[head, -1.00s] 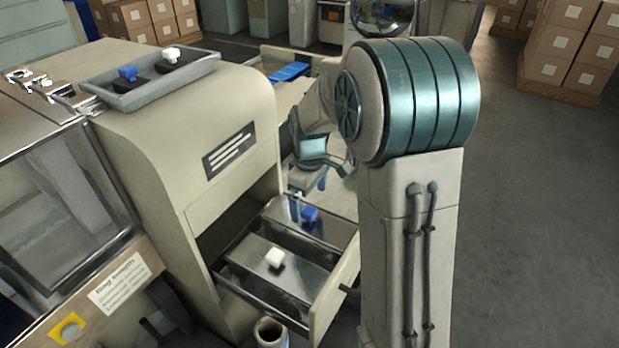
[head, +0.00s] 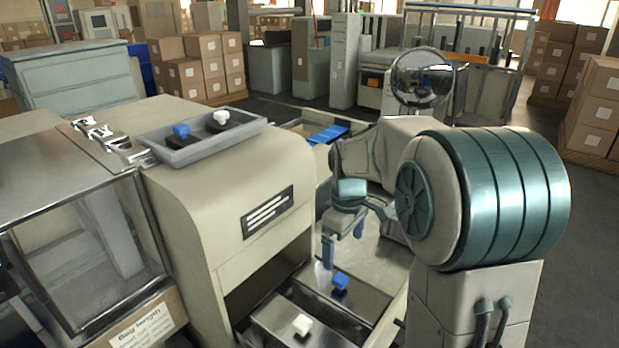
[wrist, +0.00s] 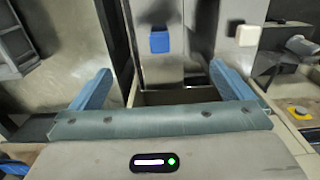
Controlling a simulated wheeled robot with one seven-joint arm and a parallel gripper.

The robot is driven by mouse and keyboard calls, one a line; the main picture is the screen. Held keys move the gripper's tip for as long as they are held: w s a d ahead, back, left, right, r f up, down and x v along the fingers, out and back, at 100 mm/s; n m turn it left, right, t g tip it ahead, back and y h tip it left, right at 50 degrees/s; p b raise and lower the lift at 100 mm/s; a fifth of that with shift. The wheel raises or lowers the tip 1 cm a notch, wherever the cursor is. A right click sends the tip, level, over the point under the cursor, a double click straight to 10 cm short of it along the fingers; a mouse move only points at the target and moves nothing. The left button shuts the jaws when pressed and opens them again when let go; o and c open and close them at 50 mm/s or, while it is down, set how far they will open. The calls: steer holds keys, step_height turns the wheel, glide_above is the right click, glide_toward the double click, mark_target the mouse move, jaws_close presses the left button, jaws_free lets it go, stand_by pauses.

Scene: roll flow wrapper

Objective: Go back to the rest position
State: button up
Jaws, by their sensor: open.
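My gripper (head: 343,250) hangs above the right side of the open drawer (head: 395,325) in the head view. In the wrist view its two blue fingers (wrist: 165,95) are spread wide with nothing between them. The drawer holds metal lids: one has a blue knob (head: 340,281), the other a white knob (head: 302,324). In the wrist view the blue knob (wrist: 160,41) and white knob (wrist: 247,35) lie beyond the fingertips, apart from them.
The beige machine housing (head: 230,180) stands left of my arm. A grey tray (head: 205,150) on top holds two black pieces with a blue and a white knob. A glass-sided cover (head: 80,250) is at far left. Open floor (head: 590,250) lies right of my arm.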

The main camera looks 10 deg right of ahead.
steer(key=s+r+m+t+p, duration=0.2)
steer(key=s+m, duration=0.7)
steer(key=s, duration=1.1)
step_height(320, 180, up, 2)
steer(key=shift+s+r+t, duration=0.1)
steer(key=shift+s+t, duration=0.15)
steer(key=shift+t, duration=0.15)
